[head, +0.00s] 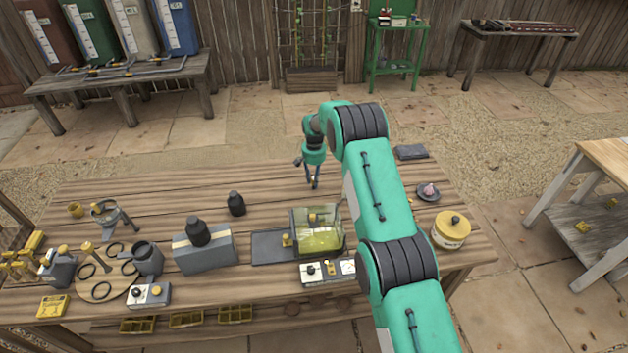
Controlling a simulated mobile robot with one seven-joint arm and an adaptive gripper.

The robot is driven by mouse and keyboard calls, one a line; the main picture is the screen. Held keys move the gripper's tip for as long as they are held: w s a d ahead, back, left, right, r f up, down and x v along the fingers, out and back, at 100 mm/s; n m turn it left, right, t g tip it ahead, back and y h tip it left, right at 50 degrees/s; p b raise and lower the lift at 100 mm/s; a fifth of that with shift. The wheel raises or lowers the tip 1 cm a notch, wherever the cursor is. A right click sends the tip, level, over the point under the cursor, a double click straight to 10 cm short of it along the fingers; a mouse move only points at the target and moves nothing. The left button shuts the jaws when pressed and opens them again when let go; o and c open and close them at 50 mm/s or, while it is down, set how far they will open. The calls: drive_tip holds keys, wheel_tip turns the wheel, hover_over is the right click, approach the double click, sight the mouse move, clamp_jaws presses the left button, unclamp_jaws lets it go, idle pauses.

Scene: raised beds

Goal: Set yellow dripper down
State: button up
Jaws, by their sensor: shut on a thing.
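My gripper (313,184) points down over the back middle of the wooden table (250,185), behind the clear box with yellow-green contents (319,240). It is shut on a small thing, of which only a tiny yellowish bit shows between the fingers. I take this to be the yellow dripper, but its shape is too small to make out. I cannot tell whether it touches the tabletop.
A dark bottle (236,204) stands left of my gripper. A grey block with a black bottle (205,250) is nearer the front. A yellow-and-white jar (451,231) and a small dark dish (428,193) are at right. The back-left tabletop is clear.

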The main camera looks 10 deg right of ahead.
drive_tip(key=shift+f, duration=0.15)
drive_tip(key=o, duration=0.9)
drive_tip(key=shift+r, duration=0.2)
wheel_tip(320, 180, up, 12)
drive_tip(key=shift+f, duration=0.1)
idle(0.9)
